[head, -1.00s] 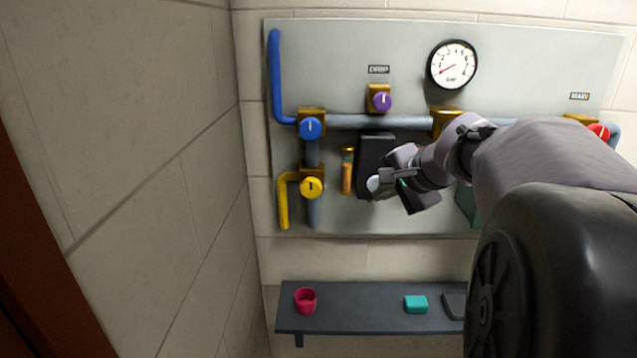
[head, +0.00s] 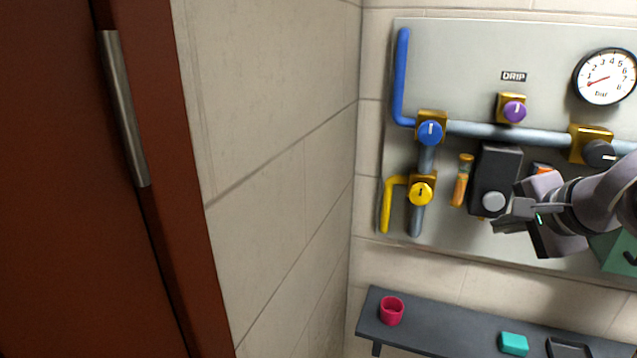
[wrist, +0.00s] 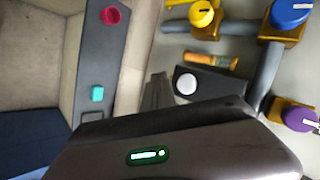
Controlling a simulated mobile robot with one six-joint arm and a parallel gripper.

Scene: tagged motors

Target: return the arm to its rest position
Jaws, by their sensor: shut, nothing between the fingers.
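My gripper (head: 508,217) is at the right of the head view, in front of the lower part of the wall panel (head: 465,60). Its jaws are shut with nothing held. It overlaps the lower edge of a dark box with a round light button (head: 494,203); I cannot tell whether they touch. In the wrist view the narrow dark fingers (wrist: 157,92) point up beside that same button (wrist: 186,84). My arm reaches in from the right edge of the head view.
The panel carries blue (head: 430,133), yellow (head: 420,194) and purple (head: 514,111) knobs, pipes and a gauge (head: 605,77). Below, a dark shelf (head: 440,338) holds a red cup (head: 391,311) and a teal block (head: 514,343). A side wall and a brown door (head: 60,200) stand left.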

